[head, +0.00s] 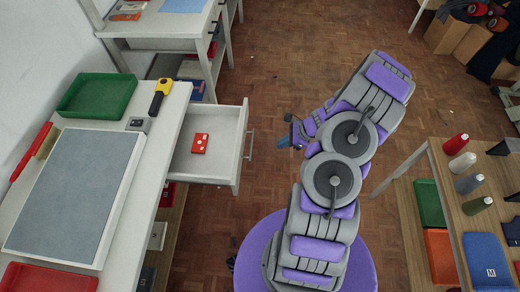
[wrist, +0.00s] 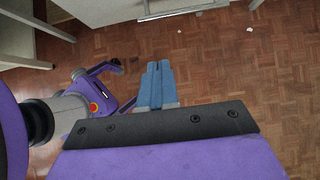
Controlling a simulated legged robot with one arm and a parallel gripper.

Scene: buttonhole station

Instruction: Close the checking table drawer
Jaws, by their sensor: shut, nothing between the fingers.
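The checking table (head: 130,190) is white and stands at the left in the head view. Its drawer (head: 217,115) is pulled out to the right, with a small red box (head: 200,143) lying inside. The drawer's bar handle (head: 251,144) is on its right-hand front. My gripper (head: 282,143) is to the right of the handle, apart from it. In the wrist view my gripper's blue fingers (wrist: 157,82) are together and empty. The drawer front with its handle (wrist: 182,12) shows at the top of that view, beyond the fingertips.
On the table are a green tray (head: 97,97), a grey mat (head: 75,195), a yellow-black tool (head: 160,93) and a red tray (head: 48,278). A wooden shelf table (head: 450,195) with bottles stands at the right.

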